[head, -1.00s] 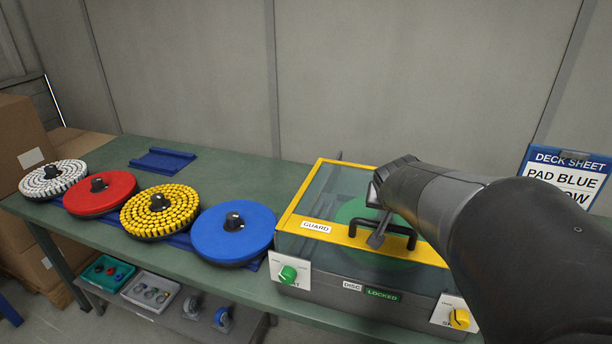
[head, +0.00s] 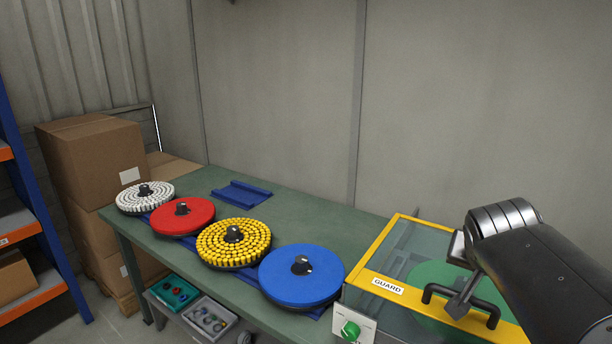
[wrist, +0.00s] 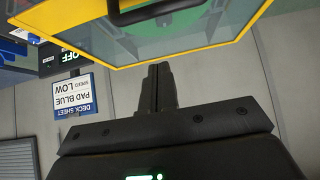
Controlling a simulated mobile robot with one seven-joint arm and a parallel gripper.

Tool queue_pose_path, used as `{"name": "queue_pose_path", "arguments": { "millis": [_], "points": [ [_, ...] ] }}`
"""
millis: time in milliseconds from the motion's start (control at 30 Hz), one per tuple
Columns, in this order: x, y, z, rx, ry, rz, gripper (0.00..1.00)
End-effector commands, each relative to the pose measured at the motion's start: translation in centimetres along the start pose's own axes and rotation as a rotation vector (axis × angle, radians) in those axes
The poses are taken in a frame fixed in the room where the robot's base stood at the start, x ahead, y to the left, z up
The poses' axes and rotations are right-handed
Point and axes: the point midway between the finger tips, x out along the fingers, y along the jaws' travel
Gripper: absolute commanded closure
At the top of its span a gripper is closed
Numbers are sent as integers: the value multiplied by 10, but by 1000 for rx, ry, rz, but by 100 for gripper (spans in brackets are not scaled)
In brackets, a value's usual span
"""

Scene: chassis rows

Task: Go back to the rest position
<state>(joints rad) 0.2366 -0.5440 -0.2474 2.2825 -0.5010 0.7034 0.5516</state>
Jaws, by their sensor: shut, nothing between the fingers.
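My gripper (head: 459,303) is at the right of the head view, in front of the black handle (head: 487,314) on the yellow-framed guard (head: 388,286). In the wrist view my gripper (wrist: 157,68) shows its fingers together with nothing between them. The handle (wrist: 160,12) is at the top of that view, apart from the fingertips. The guard is down over a green disc (head: 440,285), seen through its clear panel. My arm hides part of the guard's right side.
White, red (head: 183,216), yellow (head: 234,243) and blue (head: 301,275) round pads stand in a row on the green bench (head: 290,218). A blue holder (head: 241,193) lies behind them. Cardboard boxes (head: 97,160) and a shelf stand at the left. A deck sheet (wrist: 74,98) shows in the wrist view.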

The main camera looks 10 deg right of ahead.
Motion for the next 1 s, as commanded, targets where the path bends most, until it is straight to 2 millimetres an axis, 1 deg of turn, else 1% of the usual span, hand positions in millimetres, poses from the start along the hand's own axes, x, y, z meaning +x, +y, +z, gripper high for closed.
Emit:
{"name": "queue_pose_path", "arguments": {
  "millis": [67, 167, 200, 267, 300, 400, 500, 600, 633, 1000],
  "points": [
    [-4, -14, 11, -38, -17, -32, 100],
    [-16, -48, 43, -145, -67, -114, 100],
    [-22, -64, 61, -204, -93, -156, 100],
    [-34, -85, 89, -296, -131, -221, 100],
    [-41, -98, 107, -355, -154, -265, 100],
    [-59, -121, 149, -491, -202, -357, 100],
    [-71, -133, 178, -585, -233, -421, 100],
    [-77, -138, 192, -630, -248, -451, 100],
    [-78, -138, 194, -636, -249, -455, 100],
    [-78, -138, 194, -636, -250, -455, 100]
  ]
}}
